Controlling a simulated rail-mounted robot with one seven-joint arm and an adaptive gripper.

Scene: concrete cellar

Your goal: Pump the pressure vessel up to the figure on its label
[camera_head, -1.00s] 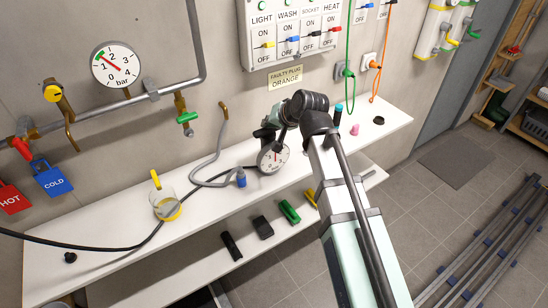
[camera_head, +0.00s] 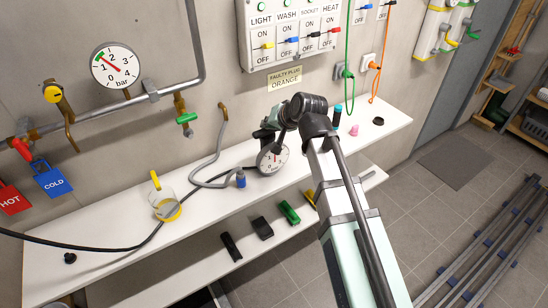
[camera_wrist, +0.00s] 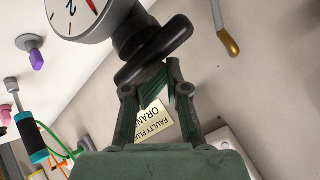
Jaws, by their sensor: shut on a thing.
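A round white dial gauge (camera_head: 273,157) with a red needle stands on the bench, just under my gripper (camera_head: 266,134). In the wrist view the dial (camera_wrist: 80,14) is cut off at the top left; a 2 and part of the red needle show. My gripper (camera_wrist: 158,72) is shut on a black rounded handle (camera_wrist: 155,48) beside the dial. The arm partly hides this device in the head view. No pressure figure on a vessel label is readable, and I cannot make out the needle's exact reading.
A wall gauge (camera_head: 116,65) and switch panel (camera_head: 290,35) are behind. Black and green blocks lie on the lower shelf.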

